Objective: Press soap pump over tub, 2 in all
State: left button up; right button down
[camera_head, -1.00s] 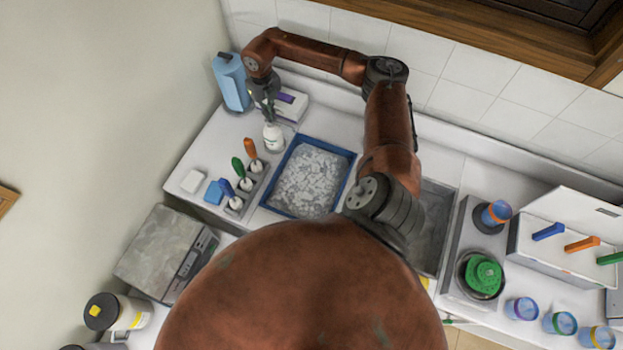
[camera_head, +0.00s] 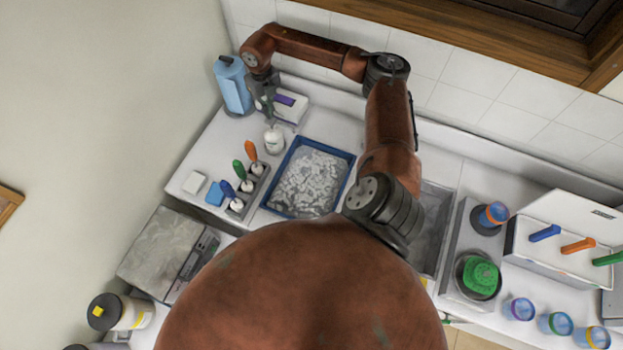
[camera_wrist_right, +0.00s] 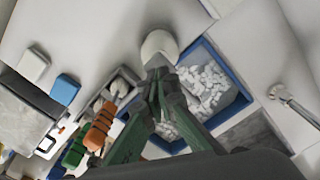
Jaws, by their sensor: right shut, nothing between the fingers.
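The white soap pump bottle (camera_head: 274,141) stands on the counter beside the left back corner of the blue tub (camera_head: 327,146). The tub holds whitish, lumpy foam-like contents. My right gripper (camera_head: 270,119) reaches down from above to the top of the bottle, its fingers shut and empty. In the right wrist view, the closed fingertips (camera_wrist_right: 161,74) are at the rounded white bottle (camera_wrist_right: 158,47), and the tub (camera_wrist_right: 225,65) lies just right of them. The pump head is hidden, so I cannot tell whether the fingertips touch it. My left gripper is not in view.
A rack holds brushes with orange (camera_head: 251,150), green and blue handles left of the tub. A blue bottle (camera_head: 232,85) and a white box (camera_head: 289,104) stand behind the pump. Sponges lie at the left. Cups and a green item stand at the right.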

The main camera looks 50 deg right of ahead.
jog(key=shift+f, duration=0.25)
dwell(0.4)
jog(key=shift+f+b, duration=1.05)
jog(key=shift+f, duration=0.4)
jog(key=shift+r+p, duration=0.8)
jog(key=shift+r, duration=0.85)
notch_tip(320, 180, up, 6)
jog(key=p, duration=0.3)
